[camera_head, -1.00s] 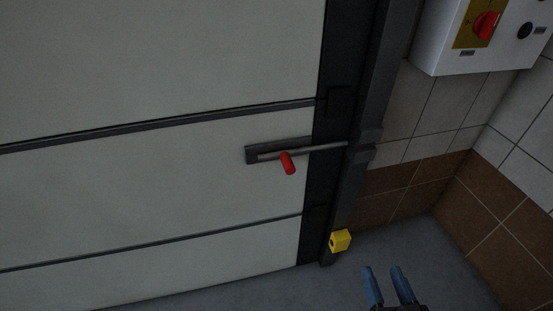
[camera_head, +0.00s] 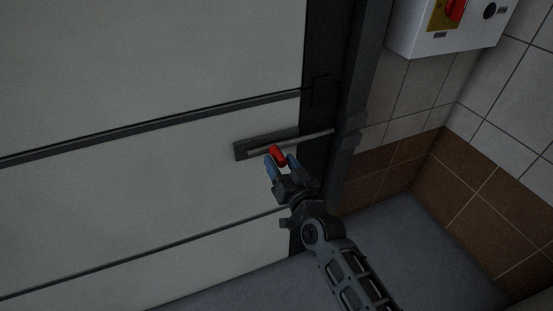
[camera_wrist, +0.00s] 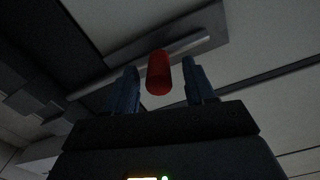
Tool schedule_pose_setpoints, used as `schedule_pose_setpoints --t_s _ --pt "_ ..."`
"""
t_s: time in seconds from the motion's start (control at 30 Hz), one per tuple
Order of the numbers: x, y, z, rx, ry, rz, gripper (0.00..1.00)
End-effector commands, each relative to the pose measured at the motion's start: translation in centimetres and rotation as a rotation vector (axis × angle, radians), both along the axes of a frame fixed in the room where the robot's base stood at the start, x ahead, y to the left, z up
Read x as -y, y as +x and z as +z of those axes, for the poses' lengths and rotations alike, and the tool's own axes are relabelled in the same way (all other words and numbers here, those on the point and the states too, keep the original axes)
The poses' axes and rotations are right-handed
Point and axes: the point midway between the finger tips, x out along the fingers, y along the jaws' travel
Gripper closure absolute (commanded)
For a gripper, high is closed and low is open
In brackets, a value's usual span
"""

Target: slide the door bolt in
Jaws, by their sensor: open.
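The door bolt is a grey metal rod (camera_head: 314,137) with a red handle (camera_head: 277,155), on a dark mounting plate (camera_head: 241,151) on the pale panelled door (camera_head: 150,190). The rod runs right across the dark door edge to a bracket (camera_head: 349,132) on the frame post. My gripper (camera_head: 281,163) is at the handle, its blue fingers open. In the wrist view the red handle (camera_wrist: 158,73) lies between the two fingers of my gripper (camera_wrist: 160,85), with gaps visible at both sides. The plate (camera_wrist: 205,42) shows behind it.
A white control box (camera_head: 420,38) with a red switch hangs on the tiled wall at the upper right. The dark frame post (camera_head: 355,90) stands right of the door. Grey floor (camera_head: 400,240) lies open at the lower right.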

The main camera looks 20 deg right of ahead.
Motion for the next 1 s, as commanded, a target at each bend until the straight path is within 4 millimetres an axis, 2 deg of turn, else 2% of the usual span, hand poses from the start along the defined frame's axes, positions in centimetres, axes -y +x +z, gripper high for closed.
schedule_pose_setpoints --t_s 0.2,0.53,1.0 --pt "0.0 2.1 -0.1 0.000 0.000 0.000 0.46" --pt "0.0 2.5 0.0 -0.001 0.000 -0.001 0.46" --pt "0.0 2.4 0.0 -0.001 0.000 -0.001 0.90"
